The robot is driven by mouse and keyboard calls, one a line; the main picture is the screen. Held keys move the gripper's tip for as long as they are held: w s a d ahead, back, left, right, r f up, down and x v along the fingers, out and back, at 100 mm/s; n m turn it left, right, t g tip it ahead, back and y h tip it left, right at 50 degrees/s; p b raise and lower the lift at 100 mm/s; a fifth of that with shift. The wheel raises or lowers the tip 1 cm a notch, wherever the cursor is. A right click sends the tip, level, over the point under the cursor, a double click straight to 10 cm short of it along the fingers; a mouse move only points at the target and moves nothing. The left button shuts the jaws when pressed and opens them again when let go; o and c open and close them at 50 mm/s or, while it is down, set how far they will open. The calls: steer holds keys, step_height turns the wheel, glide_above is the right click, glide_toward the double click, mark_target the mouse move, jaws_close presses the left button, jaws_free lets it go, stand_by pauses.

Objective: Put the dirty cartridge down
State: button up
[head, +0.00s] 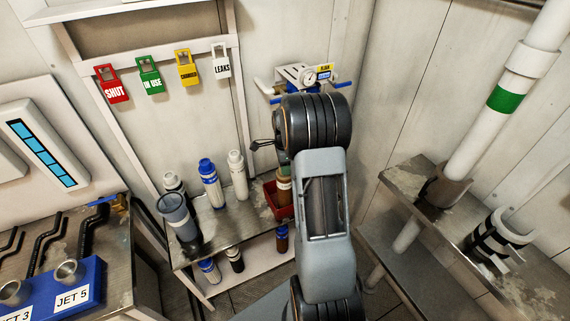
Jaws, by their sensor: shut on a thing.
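A brown, stained cartridge (284,189), which looks like the dirty one, is upright at the red bin (270,200) on the right end of the shelf. Its lower part is behind the bin's wall, and its top and right side are hidden by my arm. I cannot tell whether it touches the bin's floor. My gripper (283,165) is mostly hidden behind my wrist, at the cartridge's top. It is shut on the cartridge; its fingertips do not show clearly.
White and blue-capped cartridges (210,184) and a clear grey cup (177,217) stand left on the shelf. More cartridges (282,239) are on the lower shelf. A gauge (308,77) is on the wall behind. A bench with a white pipe (495,110) is right.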

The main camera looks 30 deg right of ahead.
steer(key=shift+w+f, duration=0.1)
steer(key=shift+f, duration=0.15)
steer(key=o, duration=0.9)
steer(key=shift+o, duration=0.2)
